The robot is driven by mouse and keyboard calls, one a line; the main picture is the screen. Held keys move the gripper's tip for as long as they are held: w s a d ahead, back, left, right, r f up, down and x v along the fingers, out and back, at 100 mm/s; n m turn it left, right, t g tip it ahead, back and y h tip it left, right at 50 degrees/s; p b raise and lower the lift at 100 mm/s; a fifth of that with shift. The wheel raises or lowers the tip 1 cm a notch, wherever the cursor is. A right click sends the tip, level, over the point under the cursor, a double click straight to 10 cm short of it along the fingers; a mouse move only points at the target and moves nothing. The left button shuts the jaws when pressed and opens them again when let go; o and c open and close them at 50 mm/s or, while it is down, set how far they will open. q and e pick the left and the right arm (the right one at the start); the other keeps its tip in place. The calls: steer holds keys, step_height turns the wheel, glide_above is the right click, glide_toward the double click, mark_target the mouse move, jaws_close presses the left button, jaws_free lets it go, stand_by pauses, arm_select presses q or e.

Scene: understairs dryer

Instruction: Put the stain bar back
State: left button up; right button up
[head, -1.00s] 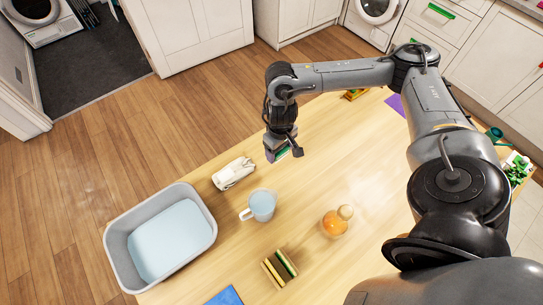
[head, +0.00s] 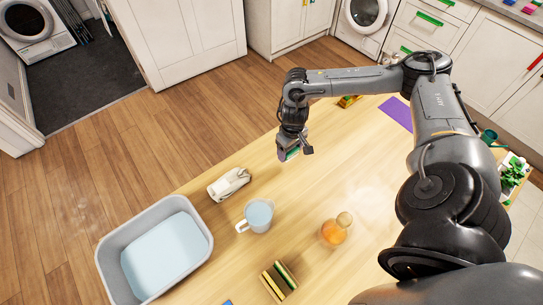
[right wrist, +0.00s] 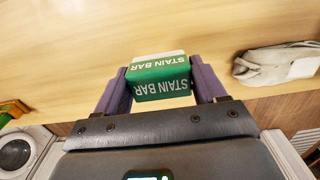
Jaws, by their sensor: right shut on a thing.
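The stain bar (right wrist: 160,78) is a green box with a white side and white "STAIN BAR" lettering. My right gripper (right wrist: 162,92) is shut on it, with one purple-grey finger on each side. In the head view the right gripper (head: 291,152) hangs over the far edge of the wooden table, beyond the mug. Only a little of the green bar shows there. My left gripper is not in view.

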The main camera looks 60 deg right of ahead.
glide_above(272, 162)
step_height(272, 162, down, 4)
steer(key=shift+w+f, duration=0.1)
steer(key=shift+d+f, duration=0.1)
steer(key=shift+f, duration=1.9)
steer(key=shift+f, duration=0.1)
steer(key=o, duration=0.9)
steer(key=shift+o, duration=0.2)
step_height(272, 162, up, 12)
steer(key=p, duration=0.1)
steer(key=shift+p, duration=0.3)
